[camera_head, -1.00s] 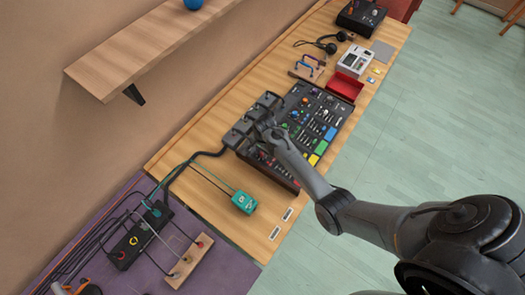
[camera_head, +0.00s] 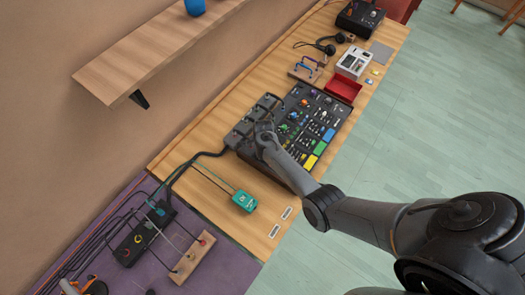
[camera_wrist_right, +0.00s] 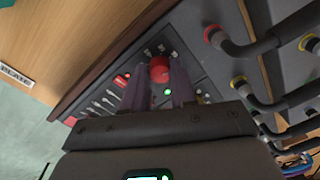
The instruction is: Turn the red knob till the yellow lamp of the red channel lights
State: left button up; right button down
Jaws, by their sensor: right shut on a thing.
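The red knob (camera_wrist_right: 159,68) sits between the two fingers of my right gripper (camera_wrist_right: 157,76) in the right wrist view, and the gripper is shut on it. A green light (camera_wrist_right: 167,92) glows on the panel just beside the knob, between the fingers. A small red light (camera_wrist_right: 126,76) shows left of the fingers. I see no yellow lamp lit near the knob; the fingers cover part of the panel. In the head view my right arm covers the near end of the dark mixer panel (camera_head: 322,112), hiding the red knob. My left gripper is not in view.
Thick black cables with plugs (camera_wrist_right: 232,45) stand close to the right of my gripper. A teal box (camera_head: 244,201) lies on the wooden table nearer the patch gear. A red tray (camera_head: 343,88) is beyond the mixer. A wooden shelf (camera_head: 140,55) juts from the wall.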

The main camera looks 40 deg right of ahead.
jog(key=shift+m, duration=0.3)
jog(key=c, duration=0.9)
grip_release()
jog(key=shift+r, duration=0.1)
notch_tip(320, 180, up, 11)
jog(key=p, duration=0.2)
jog(key=shift+s+f, duration=0.2)
jog(key=shift+s, duration=0.05)
jog(key=shift+a, duration=0.1)
